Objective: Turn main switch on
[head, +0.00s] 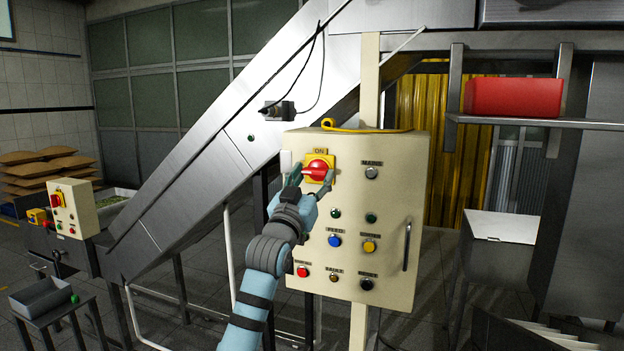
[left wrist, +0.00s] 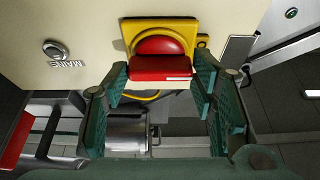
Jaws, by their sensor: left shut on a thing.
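The main switch (head: 317,169) is a red rotary handle on a yellow plate under an "ON" label, at the top left of the beige control panel (head: 405,205). My left gripper (head: 311,178) is at the switch, with its fingers on both sides of the red handle. In the left wrist view the red handle (left wrist: 160,68) sits between the green fingertips of the left gripper (left wrist: 158,85), which is shut on it. The handle's bar lies roughly level in the head view. My right gripper is in neither view.
Several coloured buttons, such as a blue one (head: 334,240), lie below. A steel conveyor (head: 215,150) rises behind the panel. A red bin (head: 513,98) stands on a shelf at right.

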